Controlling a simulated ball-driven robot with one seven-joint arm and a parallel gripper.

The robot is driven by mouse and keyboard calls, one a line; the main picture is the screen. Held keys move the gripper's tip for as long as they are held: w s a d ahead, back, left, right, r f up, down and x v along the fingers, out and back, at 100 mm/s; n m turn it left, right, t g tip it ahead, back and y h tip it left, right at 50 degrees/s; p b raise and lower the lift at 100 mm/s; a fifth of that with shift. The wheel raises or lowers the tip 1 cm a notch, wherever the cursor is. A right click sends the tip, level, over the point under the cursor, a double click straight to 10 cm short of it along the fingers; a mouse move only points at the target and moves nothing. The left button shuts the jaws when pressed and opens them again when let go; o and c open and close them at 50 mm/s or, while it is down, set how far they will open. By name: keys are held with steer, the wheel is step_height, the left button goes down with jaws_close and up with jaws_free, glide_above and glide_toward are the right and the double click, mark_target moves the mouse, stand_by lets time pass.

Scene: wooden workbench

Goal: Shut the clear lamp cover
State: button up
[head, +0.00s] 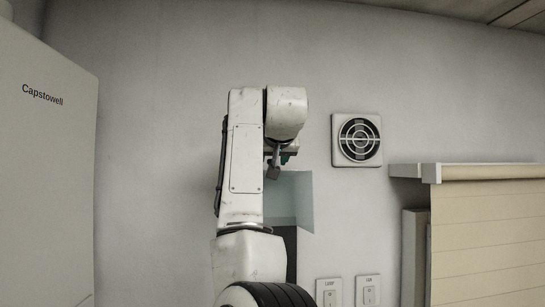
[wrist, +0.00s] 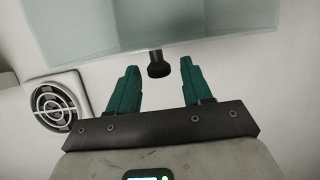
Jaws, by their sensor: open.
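The clear lamp cover (head: 305,195) is a pale blue see-through panel on the wall, partly behind my arm in the head view. Its right part stands at an angle, so it looks open. In the wrist view the cover (wrist: 215,28) crosses the top, with a dark round knob (wrist: 158,66) at its lower edge. My gripper (wrist: 159,84) is open, its two green fingers apart. The knob shows in the gap between the fingertips; I cannot tell whether they touch it. In the head view my gripper (head: 286,157) is small and mostly hidden by my arm, at the cover's top.
A round fan vent (head: 357,140) is on the wall right of the cover. A lamp switch (head: 329,293) and a fan switch (head: 368,290) sit below. A shelf-like ledge with a beige blind (head: 485,220) is at right. A white cabinet (head: 45,170) stands at left.

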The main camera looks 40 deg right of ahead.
steer(key=shift+c, duration=0.3)
jaws_close()
stand_by(0.3)
